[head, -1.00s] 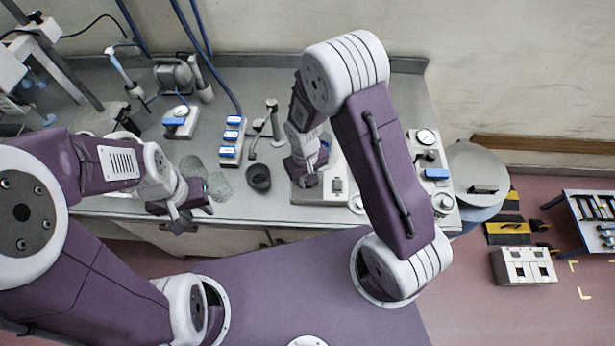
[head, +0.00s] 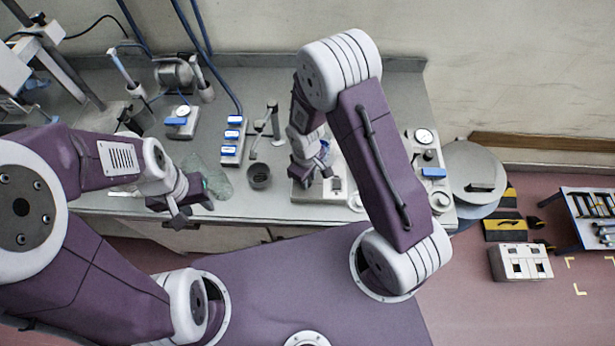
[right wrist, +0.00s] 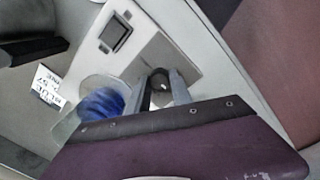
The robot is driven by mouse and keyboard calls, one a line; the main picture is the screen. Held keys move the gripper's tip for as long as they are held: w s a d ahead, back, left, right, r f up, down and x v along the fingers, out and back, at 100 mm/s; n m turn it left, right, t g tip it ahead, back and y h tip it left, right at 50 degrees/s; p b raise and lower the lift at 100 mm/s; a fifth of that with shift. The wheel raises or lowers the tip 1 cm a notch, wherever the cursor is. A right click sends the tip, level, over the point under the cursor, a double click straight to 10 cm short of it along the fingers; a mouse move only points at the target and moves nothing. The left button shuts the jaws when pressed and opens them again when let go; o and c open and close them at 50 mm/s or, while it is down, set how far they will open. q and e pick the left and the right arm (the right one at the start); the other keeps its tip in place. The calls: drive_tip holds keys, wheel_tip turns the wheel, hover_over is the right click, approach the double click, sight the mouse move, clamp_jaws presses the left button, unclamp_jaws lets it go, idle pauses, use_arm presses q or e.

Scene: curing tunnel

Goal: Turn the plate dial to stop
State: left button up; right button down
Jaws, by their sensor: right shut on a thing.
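A white plate unit (head: 337,188) stands at the bench's front edge; the right wrist view shows its pale panel (right wrist: 152,57) with a small dark display (right wrist: 115,34). A dark round dial (right wrist: 158,82) on that panel sits between the fingers of my right gripper (right wrist: 161,92), which is shut on it. In the head view my right gripper (head: 318,170) is over the unit's left part, and the arm hides part of the unit. My left gripper (head: 187,212) hangs at the bench's front edge, away from the unit; its finger gap is unclear.
A dark cup (head: 259,176) and a strip of blue switches (head: 233,141) stand left of the unit. A blue ribbed object (right wrist: 101,103) lies close beside my right fingers. A round grey drum (head: 473,172) stands off the bench's right end.

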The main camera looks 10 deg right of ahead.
drive_tip(key=shift+w, duration=0.1)
drive_tip(key=c, duration=1.1)
unclamp_jaws()
drive_tip(key=shift+c, duration=0.2)
drive_tip(key=shift+r, duration=0.1)
wheel_tip(320, 180, up, 9)
drive_tip(key=shift+s+a+b, duration=0.15)
drive_tip(key=shift+s+b, duration=0.05)
drive_tip(key=shift+b, duration=0.1)
